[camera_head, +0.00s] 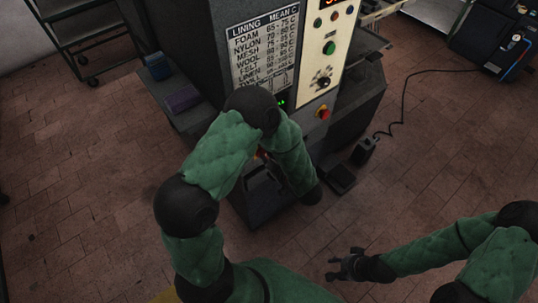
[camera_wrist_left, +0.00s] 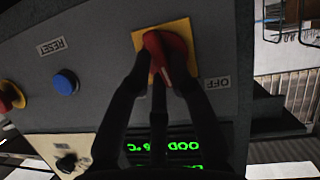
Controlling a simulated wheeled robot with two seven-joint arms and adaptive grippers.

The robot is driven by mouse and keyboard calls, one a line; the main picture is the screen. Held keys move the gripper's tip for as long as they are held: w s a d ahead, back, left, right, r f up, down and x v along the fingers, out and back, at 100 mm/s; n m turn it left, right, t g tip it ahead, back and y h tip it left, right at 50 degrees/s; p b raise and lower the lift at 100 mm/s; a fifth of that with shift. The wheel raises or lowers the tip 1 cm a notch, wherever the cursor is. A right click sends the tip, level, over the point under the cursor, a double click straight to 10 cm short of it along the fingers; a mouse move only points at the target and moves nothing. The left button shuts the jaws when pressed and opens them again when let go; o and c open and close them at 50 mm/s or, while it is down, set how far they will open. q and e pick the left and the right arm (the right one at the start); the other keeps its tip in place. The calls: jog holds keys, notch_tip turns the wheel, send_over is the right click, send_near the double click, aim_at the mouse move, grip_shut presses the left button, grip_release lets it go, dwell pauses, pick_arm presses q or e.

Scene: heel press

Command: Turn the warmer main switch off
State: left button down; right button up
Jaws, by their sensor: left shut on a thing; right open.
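The warmer main switch is a red rotary handle (camera_wrist_left: 165,44) on a yellow square plate (camera_wrist_left: 185,29) in the left wrist view. The word OFF (camera_wrist_left: 217,83) is printed beside the plate's corner. My left gripper (camera_wrist_left: 162,72) is shut on the red handle, one finger on each side, and the fingers cover part of it. In the head view my left forearm hides most of this gripper and the switch at the machine's front. My right gripper (camera_head: 345,265) is open and empty, low over the tiled floor at the right.
A blue RESET button (camera_wrist_left: 65,82), a red knob (camera_wrist_left: 11,95), and a green display (camera_wrist_left: 165,146) are near the switch. The press (camera_head: 208,45) carries a lining temperature chart (camera_head: 265,50). A cable (camera_head: 404,105) runs over the floor to a pedal (camera_head: 364,149).

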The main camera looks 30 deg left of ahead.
pick_arm(q)
jog(key=shift+s+a+f+n+t+b, duration=0.1)
jog(key=shift+s+n+t+b, duration=0.1)
jog(key=shift+n+t+b, duration=0.4)
jog(key=shift+s+n+t+h+b, duration=0.1)
jog(key=shift+n+t+h+b, duration=0.05)
jog(key=shift+n+t+b, duration=0.55)
jog(key=shift+s+n+t+h+b, duration=0.15)
jog(key=shift+n+t+b, duration=0.2)
jog(key=shift+n, duration=0.55)
jog(key=c, duration=1.1)
grip_release()
jog(key=shift+v, duration=5.95)
